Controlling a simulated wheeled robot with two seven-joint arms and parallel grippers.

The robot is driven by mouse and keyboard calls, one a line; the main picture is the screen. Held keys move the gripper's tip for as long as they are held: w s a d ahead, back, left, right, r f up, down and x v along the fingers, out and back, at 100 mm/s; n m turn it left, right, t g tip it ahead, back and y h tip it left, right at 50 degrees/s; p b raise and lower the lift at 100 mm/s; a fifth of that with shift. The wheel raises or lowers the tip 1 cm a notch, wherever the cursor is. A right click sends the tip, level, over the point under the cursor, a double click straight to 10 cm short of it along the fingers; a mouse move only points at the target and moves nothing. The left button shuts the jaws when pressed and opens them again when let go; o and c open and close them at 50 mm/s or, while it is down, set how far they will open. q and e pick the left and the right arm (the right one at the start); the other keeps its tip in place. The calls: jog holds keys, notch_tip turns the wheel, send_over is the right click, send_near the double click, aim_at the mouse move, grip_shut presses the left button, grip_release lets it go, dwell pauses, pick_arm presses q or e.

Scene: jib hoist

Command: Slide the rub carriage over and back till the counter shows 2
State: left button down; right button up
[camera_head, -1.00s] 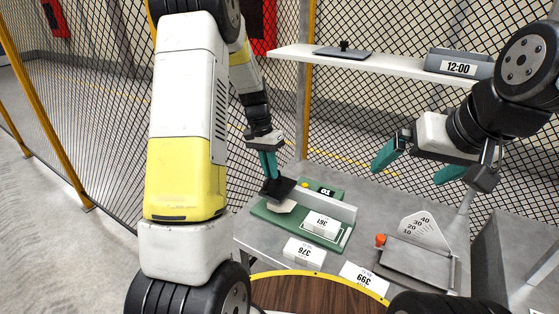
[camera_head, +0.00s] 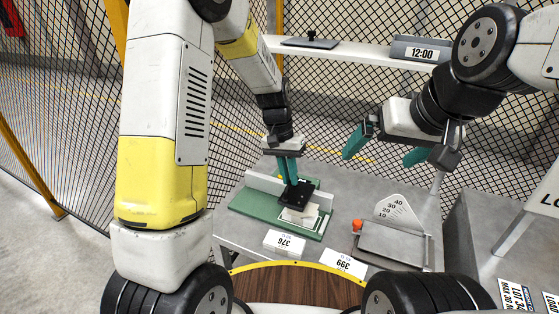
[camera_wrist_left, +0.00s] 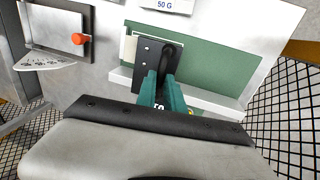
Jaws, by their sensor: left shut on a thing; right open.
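The rub carriage, a black plate (camera_head: 297,194) with a dark handle (camera_wrist_left: 172,52), stands toward the right end of the green base (camera_head: 258,205). A pale block (camera_head: 299,214) shows under its front edge. My left gripper (camera_head: 288,180) is shut on the handle from above; its teal fingers (camera_wrist_left: 163,92) also show in the left wrist view. The counter is mostly hidden behind my left gripper, and its number cannot be read. My right gripper (camera_head: 384,150) is open and empty, in the air above the back of the table.
A white rail (camera_head: 262,184) runs along the back of the base. White labelled blocks (camera_head: 285,242) (camera_head: 342,263) lie in front. A grey scale with an orange knob (camera_head: 357,225) stands at right.

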pick_arm(q)
jog(key=shift+s+d, duration=0.1)
jog(key=shift+d, duration=0.25)
jog(key=c, duration=1.5)
grip_release()
jog(key=shift+d, duration=0.15)
jog(key=shift+o, duration=0.2)
jog(key=shift+a+r, duration=0.2)
jog(key=shift+r, duration=0.05)
notch_tip(320, 180, up, 7)
jog(key=a, duration=0.1)
jog(key=shift+w+a, duration=0.15)
jog(key=shift+w, duration=0.1)
jog(key=shift+r, duration=0.1)
